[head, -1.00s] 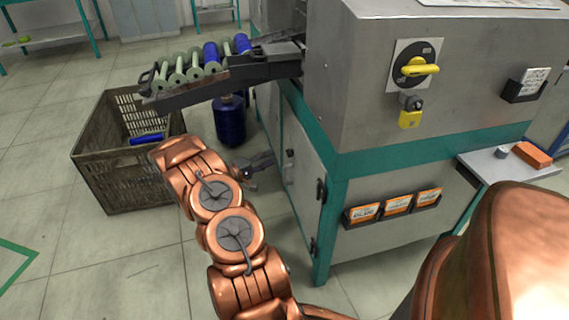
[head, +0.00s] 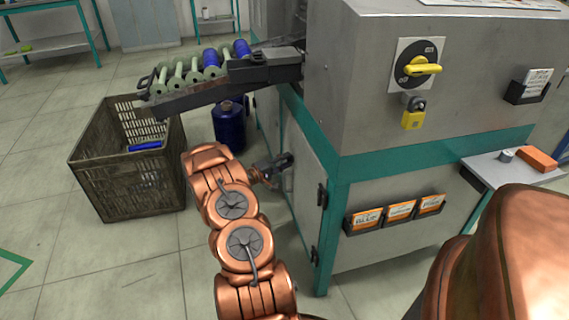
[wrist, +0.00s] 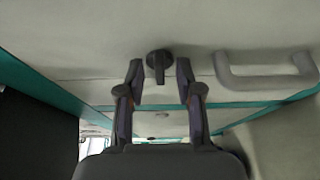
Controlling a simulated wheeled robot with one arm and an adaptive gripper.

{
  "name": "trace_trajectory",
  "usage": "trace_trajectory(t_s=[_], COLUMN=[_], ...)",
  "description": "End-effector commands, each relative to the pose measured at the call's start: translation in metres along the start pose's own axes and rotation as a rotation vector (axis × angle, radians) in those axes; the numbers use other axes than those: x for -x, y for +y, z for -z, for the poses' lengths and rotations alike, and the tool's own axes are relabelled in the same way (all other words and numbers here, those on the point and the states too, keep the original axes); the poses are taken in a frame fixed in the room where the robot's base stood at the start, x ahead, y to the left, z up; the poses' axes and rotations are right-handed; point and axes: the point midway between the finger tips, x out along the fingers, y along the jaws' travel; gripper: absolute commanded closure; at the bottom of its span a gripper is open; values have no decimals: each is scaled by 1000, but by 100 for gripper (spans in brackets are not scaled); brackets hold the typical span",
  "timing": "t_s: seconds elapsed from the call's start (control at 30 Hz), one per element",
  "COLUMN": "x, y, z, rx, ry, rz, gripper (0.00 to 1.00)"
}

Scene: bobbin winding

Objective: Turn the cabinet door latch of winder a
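The door latch (wrist: 158,62) is a dark round knob with a bar across it, on the pale grey cabinet door (wrist: 60,40) in the wrist view. My gripper (wrist: 160,72) is open, with one finger to each side of the latch. Its fingertips are at or very near the latch; I cannot tell if they touch it. In the head view my gripper (head: 283,162) is at the side door (head: 306,190) of the winder (head: 330,100). It hides the latch there. The door looks shut.
A grey pull handle (wrist: 265,72) is right of the latch in the wrist view. A crate (head: 120,180) stands on the floor at left, below a rack of bobbins (head: 200,78). Floor in front is clear.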

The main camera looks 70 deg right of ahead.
Motion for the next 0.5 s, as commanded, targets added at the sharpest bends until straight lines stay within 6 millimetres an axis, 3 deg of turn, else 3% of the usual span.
trace_trajectory(t_s=[0.2, 0.5], x=[0, 0], y=[0, 0], z=[0, 0], rx=[0, 0], ry=[0, 0], rz=[0, 1], gripper=[65, 96])
